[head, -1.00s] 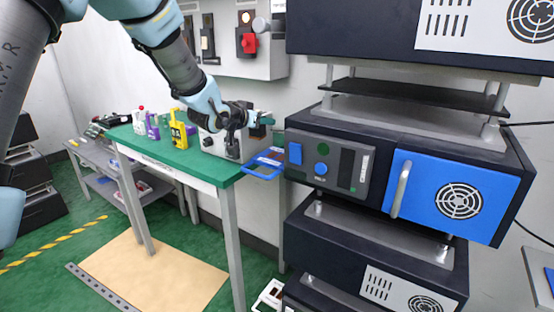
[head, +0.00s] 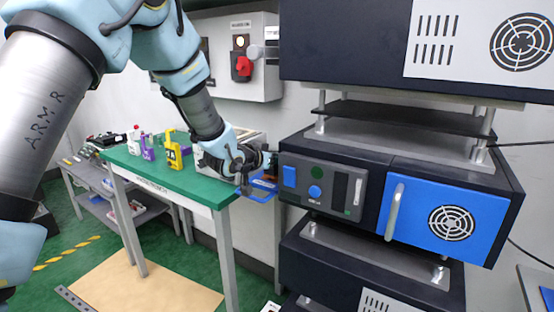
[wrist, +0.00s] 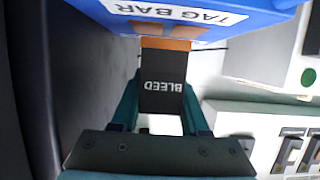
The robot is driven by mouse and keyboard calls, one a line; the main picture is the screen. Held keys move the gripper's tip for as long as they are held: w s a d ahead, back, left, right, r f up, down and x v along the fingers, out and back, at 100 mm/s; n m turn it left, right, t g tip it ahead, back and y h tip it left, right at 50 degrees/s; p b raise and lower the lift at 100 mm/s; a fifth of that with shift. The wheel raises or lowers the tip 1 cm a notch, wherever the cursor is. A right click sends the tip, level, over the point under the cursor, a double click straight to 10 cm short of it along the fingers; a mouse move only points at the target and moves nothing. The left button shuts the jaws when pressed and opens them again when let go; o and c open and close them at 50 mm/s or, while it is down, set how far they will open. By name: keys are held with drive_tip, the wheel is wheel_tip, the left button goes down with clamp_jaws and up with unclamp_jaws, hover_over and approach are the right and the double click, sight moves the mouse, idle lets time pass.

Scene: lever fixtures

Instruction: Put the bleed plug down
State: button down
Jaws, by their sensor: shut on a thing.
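The bleed plug (wrist: 163,82) is a black block lettered BLEED, upside down in the wrist view, with an orange band at its far end. My gripper (wrist: 161,95) is shut on it, with a teal finger on each side. The plug's orange end is close to a blue holder (wrist: 200,20) labelled TAG BAR; I cannot tell whether they touch. In the head view my gripper (head: 268,160) is at the table's right end, just above the blue holder (head: 263,187), and the plug is hard to make out.
The green table (head: 165,180) carries a yellow device (head: 173,152) and a purple item (head: 147,149) farther left. The dark cabinet panel (head: 320,187) stands close on the right. A wall box with a red knob (head: 242,68) is above and behind.

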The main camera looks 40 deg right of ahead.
drive_tip(key=shift+f, duration=0.25)
drive_tip(key=shift+f, duration=0.1)
drive_tip(key=shift+f, duration=0.15)
drive_tip(key=shift+c, duration=2.1)
unclamp_jaws()
drive_tip(key=shift+r, duration=0.25)
drive_tip(key=b+v, duration=0.3)
drive_tip(key=v, duration=0.9)
drive_tip(key=shift+a, duration=0.1)
